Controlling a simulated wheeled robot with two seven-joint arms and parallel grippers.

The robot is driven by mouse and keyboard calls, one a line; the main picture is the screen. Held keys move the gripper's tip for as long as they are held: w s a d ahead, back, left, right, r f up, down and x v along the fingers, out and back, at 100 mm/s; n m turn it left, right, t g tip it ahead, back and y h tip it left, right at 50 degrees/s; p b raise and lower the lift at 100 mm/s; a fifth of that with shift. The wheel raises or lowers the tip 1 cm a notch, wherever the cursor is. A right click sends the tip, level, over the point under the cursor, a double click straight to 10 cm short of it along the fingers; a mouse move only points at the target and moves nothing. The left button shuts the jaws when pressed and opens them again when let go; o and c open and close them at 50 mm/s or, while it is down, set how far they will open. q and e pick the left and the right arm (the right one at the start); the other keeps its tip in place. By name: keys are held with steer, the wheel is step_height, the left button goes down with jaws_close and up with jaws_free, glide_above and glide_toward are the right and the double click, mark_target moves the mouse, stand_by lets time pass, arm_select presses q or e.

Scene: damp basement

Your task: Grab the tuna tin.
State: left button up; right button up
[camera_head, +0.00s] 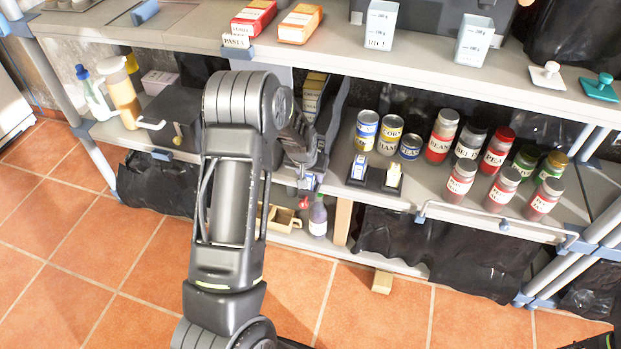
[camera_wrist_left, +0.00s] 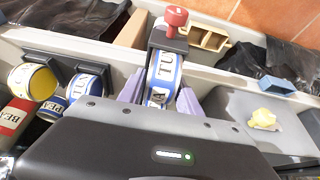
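The tuna tin (camera_wrist_left: 162,80) has a blue-and-white label with "TU" showing, and stands on its edge in front of a dark holder. My left gripper (camera_head: 309,184) is low over the lower shelf, with a finger close against each side of this tin; no clear gap shows in the left wrist view (camera_wrist_left: 161,92). Its grip looks closed on the tin, which still sits at the holder. In the head view the arm and gripper hide most of it. A second blue-and-white tin (camera_wrist_left: 87,80) marked "TU" sits in a dark holder beside it.
A red knob (camera_wrist_left: 175,16) is just beyond the holder. Upright cans (camera_head: 387,133) and several jars (camera_head: 461,180) stand to the right on the lower shelf. A purple bottle (camera_head: 318,219) and wooden box (camera_head: 280,219) are below. The upper shelf (camera_head: 330,58) overhangs.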

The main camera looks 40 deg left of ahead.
arm_select(q)
jaws_close()
stand_by(0.5)
step_height(320, 180, up, 10)
steer(key=shift+p, duration=0.6)
stand_by(0.5)
